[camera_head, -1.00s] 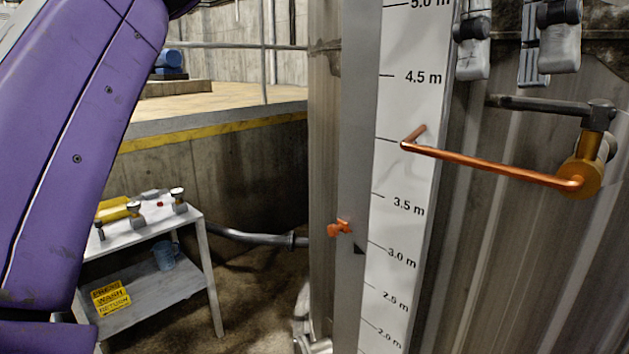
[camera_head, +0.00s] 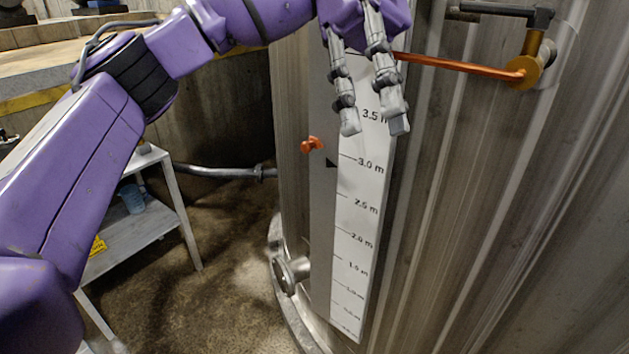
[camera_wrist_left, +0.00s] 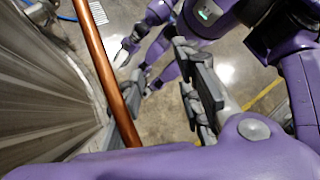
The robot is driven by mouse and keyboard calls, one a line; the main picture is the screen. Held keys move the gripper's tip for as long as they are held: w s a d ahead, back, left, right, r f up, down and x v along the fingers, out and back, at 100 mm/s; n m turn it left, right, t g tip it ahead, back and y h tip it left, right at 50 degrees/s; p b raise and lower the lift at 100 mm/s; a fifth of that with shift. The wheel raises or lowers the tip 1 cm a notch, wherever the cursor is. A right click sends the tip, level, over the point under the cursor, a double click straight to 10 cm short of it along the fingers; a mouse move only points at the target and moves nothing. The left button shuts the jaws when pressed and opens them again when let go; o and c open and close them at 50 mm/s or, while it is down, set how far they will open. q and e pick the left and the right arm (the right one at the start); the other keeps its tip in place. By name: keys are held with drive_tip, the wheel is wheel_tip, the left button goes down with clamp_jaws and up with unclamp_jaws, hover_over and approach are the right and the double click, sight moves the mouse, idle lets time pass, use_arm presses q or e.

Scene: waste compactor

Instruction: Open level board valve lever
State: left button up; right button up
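The valve lever is a long orange-copper rod (camera_head: 460,63) running left from a brass hub (camera_head: 523,74) on the tank wall, in the head view. Its left end is hidden behind my left gripper (camera_head: 374,125). That gripper points down with its two grey fingers apart and nothing between them, in front of the white level board (camera_head: 358,213).
A small orange knob (camera_head: 312,144) sits on the strip left of the board. A dark pipe arm (camera_head: 500,13) lies above the hub. A grey shelf table (camera_head: 140,235) stands at the left, and a flanged pipe (camera_head: 290,273) juts out low on the tank.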

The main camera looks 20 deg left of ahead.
use_arm(q)
drive_tip(key=a+f+n+g+h, duration=0.1)
drive_tip(key=a+f+h, duration=0.1)
drive_tip(key=f, duration=0.4)
drive_tip(key=a+f+g+h, duration=0.1)
drive_tip(key=a+f+h, duration=0.1)
drive_tip(key=a+f, duration=0.3)
drive_tip(key=shift+w+a+f+n+g, duration=0.15)
drive_tip(key=shift+a+f+n+g, duration=0.15)
drive_tip(key=shift+f+n+g, duration=0.15)
